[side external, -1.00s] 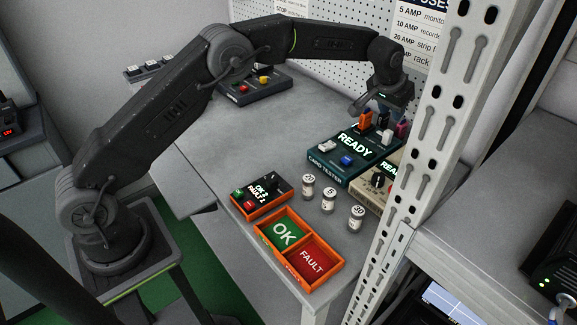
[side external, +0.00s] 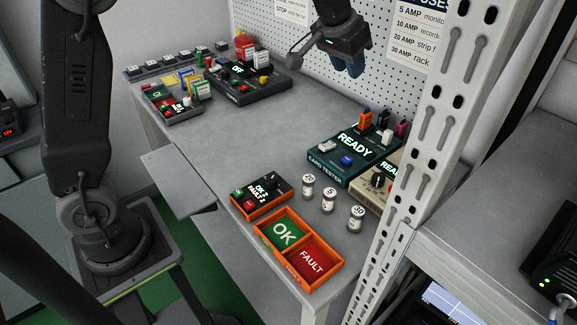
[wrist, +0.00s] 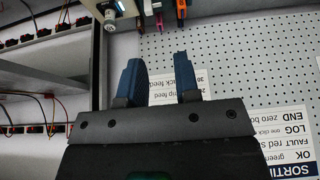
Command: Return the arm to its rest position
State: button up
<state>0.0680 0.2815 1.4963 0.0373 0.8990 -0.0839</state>
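My gripper (side external: 352,66) hangs in the air near the top middle of the side external view, above the back of the bench and in front of the pegboard. In the wrist view, the two blue fingers (wrist: 160,78) stand apart with a gap between them. Nothing is held between them. The pegboard and a white label show beyond the gap. My arm's lower link stands nearly upright at the left of the side external view, and its upper part runs out of the top of that view.
The card tester (side external: 335,163) stands on the bench (side external: 240,140) near the rack upright (side external: 440,110). Several small jars (side external: 328,200) stand before it, beside the orange OK/FAULT tray (side external: 262,241). A dark console (side external: 240,90) sits at the back. The pegboard (side external: 285,55) is behind. The bench middle is clear.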

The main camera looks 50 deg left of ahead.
jog(key=s+a+r, duration=0.2)
jog(key=s+r, duration=0.1)
jog(key=s, duration=1.3)
jog(key=s+f, duration=0.3)
jog(key=s, duration=0.4)
jog(key=s+f, duration=0.3)
jog(key=s, duration=0.4)
jog(key=shift+s+a+f, duration=0.2)
jog(key=shift+s+a, duration=0.05)
jog(key=shift+a, duration=0.2)
